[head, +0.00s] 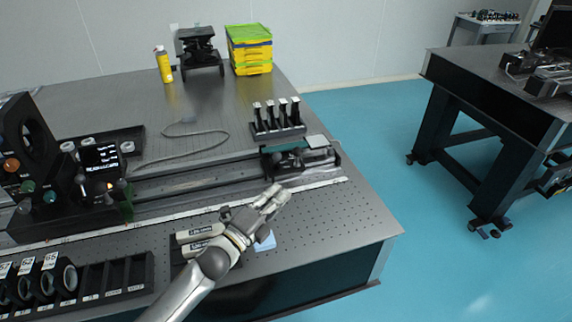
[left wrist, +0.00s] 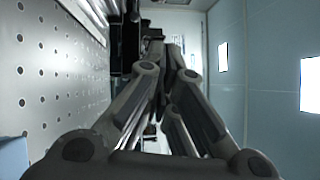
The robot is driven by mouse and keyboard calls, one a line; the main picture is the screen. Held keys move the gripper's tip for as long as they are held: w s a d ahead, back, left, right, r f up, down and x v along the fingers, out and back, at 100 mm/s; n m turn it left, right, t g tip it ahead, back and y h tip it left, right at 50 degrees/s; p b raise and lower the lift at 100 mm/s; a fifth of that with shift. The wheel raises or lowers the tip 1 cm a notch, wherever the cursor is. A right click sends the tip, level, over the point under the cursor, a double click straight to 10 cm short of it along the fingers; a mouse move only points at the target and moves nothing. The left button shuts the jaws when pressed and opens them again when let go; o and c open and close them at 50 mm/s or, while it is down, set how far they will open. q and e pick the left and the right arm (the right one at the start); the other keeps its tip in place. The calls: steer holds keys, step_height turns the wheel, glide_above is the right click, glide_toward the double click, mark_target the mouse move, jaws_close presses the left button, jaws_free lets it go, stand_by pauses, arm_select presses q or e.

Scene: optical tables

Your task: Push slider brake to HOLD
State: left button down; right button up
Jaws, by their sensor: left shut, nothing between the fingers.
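The slider (head: 300,157) is a dark carriage at the right end of the long rail (head: 190,180) on the optical table. Its brake and any HOLD marking are too small to make out. My left gripper (head: 277,192) is shut and empty, just in front of the slider on the near side of the rail. A small gap seems to lie between fingertips and slider, but contact cannot be told. In the left wrist view my fingers (left wrist: 162,52) come together, with dark hardware just beyond the tips. My right gripper is not in view.
A rack with several dark posts (head: 278,120) stands behind the slider. A slotted lens rack (head: 110,280) is at front left. The table's right front corner is clear.

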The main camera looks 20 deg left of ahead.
mark_target(276, 159)
arm_select(q)
steer(key=w+p, duration=0.1)
steer(key=w, duration=0.2)
steer(key=w+r+p, duration=0.1)
steer(key=w, duration=0.5)
steer(key=shift+w+a+r+p, duration=0.2)
steer(key=shift+w+p, duration=0.1)
steer(key=shift+p, duration=0.1)
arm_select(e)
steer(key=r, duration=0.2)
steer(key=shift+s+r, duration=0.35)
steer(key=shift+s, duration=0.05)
arm_select(q)
steer(key=shift+a, duration=0.1)
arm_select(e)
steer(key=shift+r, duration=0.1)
